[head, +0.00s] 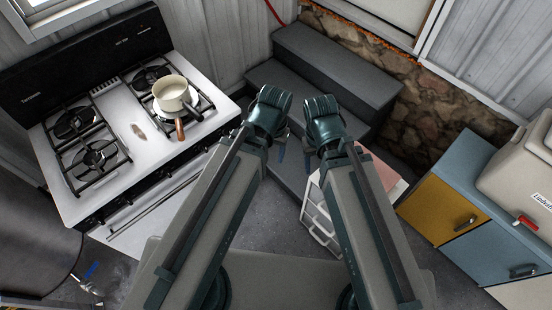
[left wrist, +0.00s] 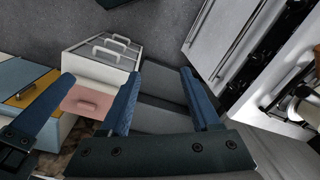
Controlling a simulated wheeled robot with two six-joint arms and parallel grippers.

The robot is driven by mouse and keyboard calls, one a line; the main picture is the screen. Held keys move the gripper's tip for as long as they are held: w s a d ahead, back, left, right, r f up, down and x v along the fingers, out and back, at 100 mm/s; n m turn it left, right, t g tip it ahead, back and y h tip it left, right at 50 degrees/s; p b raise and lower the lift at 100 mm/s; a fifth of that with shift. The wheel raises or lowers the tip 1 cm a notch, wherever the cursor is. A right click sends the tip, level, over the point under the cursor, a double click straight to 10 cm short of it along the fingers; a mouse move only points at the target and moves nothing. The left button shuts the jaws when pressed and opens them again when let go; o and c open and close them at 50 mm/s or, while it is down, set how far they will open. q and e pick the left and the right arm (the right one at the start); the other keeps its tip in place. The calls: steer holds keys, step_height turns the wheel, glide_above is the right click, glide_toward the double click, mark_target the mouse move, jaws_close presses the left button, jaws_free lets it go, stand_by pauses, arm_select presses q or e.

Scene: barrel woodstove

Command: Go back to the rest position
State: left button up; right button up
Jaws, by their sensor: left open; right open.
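Both of my arms stretch forward side by side in the head view, over the floor between the stove and the steps. My left gripper (head: 283,150) points down and away, and its blue fingertips barely show past the wrist. In the left wrist view, its two blue fingers stand apart with nothing between them (left wrist: 160,80). My right gripper (head: 307,157) hangs close to its right, mostly hidden behind its own wrist. One blue finger of my right gripper (left wrist: 45,108) shows at the left of the left wrist view. Neither gripper is seen holding anything.
A white gas stove (head: 150,170) with a cream pot (head: 172,96) stands at left. Dark grey steps (head: 335,70) lie ahead. A white drawer unit (left wrist: 102,60) sits low beneath my right arm. Yellow and blue cabinets (head: 445,207) stand at right.

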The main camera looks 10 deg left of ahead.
arm_select(q)
steer(key=shift+s+d+m+g+y, duration=0.3)
steer(key=shift+s+d+m, duration=0.4)
steer(key=shift+s+d, duration=0.35)
steer(key=shift+s+a, duration=0.1)
steer(key=shift+a, duration=0.05)
step_height(320, 180, down, 8)
steer(key=b, duration=0.8)
